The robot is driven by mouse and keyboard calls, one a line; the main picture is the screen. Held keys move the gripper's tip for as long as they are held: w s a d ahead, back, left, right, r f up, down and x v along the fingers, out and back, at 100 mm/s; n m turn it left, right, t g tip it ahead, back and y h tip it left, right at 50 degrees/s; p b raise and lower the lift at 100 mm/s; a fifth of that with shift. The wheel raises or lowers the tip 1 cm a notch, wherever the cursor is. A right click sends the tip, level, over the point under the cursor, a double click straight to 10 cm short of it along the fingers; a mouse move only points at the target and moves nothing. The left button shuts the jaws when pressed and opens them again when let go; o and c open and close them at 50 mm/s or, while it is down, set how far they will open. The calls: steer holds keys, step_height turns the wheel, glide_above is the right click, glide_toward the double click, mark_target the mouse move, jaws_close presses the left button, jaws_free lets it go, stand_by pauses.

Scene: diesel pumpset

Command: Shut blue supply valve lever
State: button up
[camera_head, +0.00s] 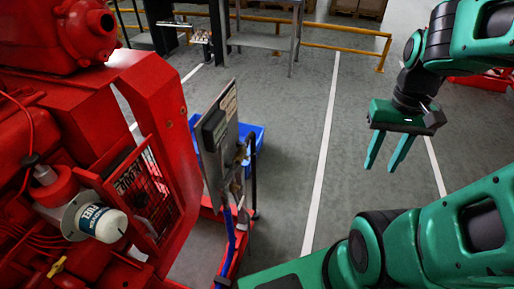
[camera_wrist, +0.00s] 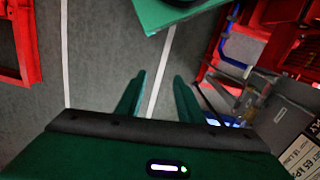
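No blue lever can be clearly made out. A grey control panel (camera_head: 212,150) stands upright beside the red pumpset, seen nearly edge-on, with small brass-coloured fittings (camera_head: 240,158) on its right side. A blue pipe (camera_head: 231,250) runs below it. In the wrist view the blue pipe (camera_wrist: 228,52) is at upper right and the labelled panel (camera_wrist: 285,135) at lower right, partly cut off. My gripper (camera_head: 386,168) is open and empty, pointing down, well to the right of the panel. Its two fingers (camera_wrist: 158,78) stand apart over bare floor.
The red engine (camera_head: 150,110) with a white fuel filter (camera_head: 100,222) and a yellow handle (camera_head: 57,266) fills the left. A blue bin (camera_head: 255,132) sits behind the panel. A yellow rail (camera_head: 340,32) crosses the back. Grey floor between panel and gripper is clear.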

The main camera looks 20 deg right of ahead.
steer(key=w+a+f+n+y, duration=0.1)
steer(key=w+a+f+y, duration=0.15)
steer(key=w+f, duration=0.45)
steer(key=w+a+f+n+y, duration=0.1)
steer(key=w+a+f+y, duration=0.15)
steer(key=f, duration=0.85)
steer(key=w+a+f+n+y, duration=0.1)
steer(key=w+f+y, duration=0.25)
steer(key=f, duration=0.45)
steer(key=w+a+f+m+t+y, duration=0.1)
steer(key=w+a+f+t+y, duration=0.1)
steer(key=w+a+t+y, duration=0.45)
steer(key=w+d+r+m+t, duration=0.2)
steer(key=w, duration=0.4)
steer(key=w+d+r+m+t, duration=0.1)
steer(key=w+r+t, duration=0.15)
steer(key=w, duration=0.25)
steer(key=x, duration=0.6)
steer(key=f+x, duration=0.1)
steer(key=x, duration=0.3)
steer(key=shift+w, duration=0.25)
steer(key=shift+c, duration=0.3)
